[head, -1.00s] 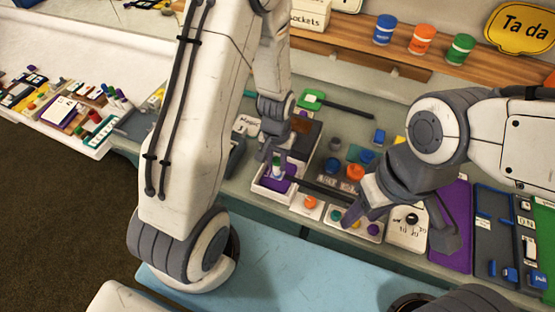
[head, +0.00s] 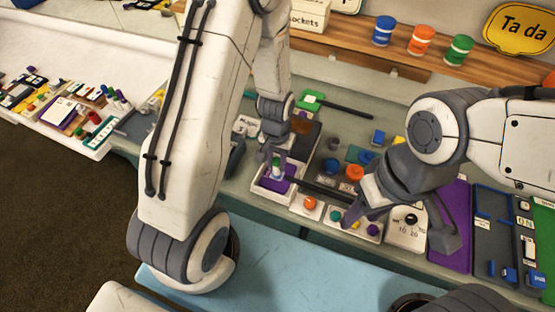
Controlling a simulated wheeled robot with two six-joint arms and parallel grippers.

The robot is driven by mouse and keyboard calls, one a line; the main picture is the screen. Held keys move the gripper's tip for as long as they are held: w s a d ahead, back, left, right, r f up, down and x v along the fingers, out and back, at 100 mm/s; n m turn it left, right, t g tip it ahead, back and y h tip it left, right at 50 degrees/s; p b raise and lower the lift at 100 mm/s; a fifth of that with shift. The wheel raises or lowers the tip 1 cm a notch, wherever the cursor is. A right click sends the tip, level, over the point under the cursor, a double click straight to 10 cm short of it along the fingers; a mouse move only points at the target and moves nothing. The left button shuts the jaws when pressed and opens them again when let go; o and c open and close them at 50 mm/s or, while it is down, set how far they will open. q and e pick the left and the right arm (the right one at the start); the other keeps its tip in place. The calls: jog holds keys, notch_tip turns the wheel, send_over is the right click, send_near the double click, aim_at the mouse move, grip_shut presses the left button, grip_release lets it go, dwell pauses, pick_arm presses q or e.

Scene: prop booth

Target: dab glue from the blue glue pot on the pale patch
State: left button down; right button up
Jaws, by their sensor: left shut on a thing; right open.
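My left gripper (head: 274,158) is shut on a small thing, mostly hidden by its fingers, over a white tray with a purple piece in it. A small white-and-green item (head: 276,170) shows at its fingertips; I cannot tell whether it is the held thing. A small round blue pot (head: 331,166), likely the blue glue pot, stands to the right of this gripper, beside an orange pot (head: 354,172). I cannot make out the pale patch for certain. My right gripper (head: 398,228) is open and empty, its fingers spread over the front of the counter.
A dark bar lies between the tray (head: 266,194) and the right gripper. White blocks with coloured knobs (head: 308,207) line the front edge. A purple mat (head: 452,225) and a dark panel (head: 497,240) are at the right. Blue, orange and green tubs (head: 421,41) stand on the back shelf.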

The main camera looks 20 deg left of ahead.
pick_arm(q)
jog(key=shift+w, duration=0.5)
jog(key=shift+s, duration=0.15)
jog(key=shift+s, duration=0.4)
jog(key=shift+w, duration=0.25)
dwell(0.4)
jog(key=shift+r+p, duration=0.15)
jog(key=shift+p, duration=0.15)
notch_tip(320, 180, up, 7)
jog(key=p, duration=0.6)
dwell(0.7)
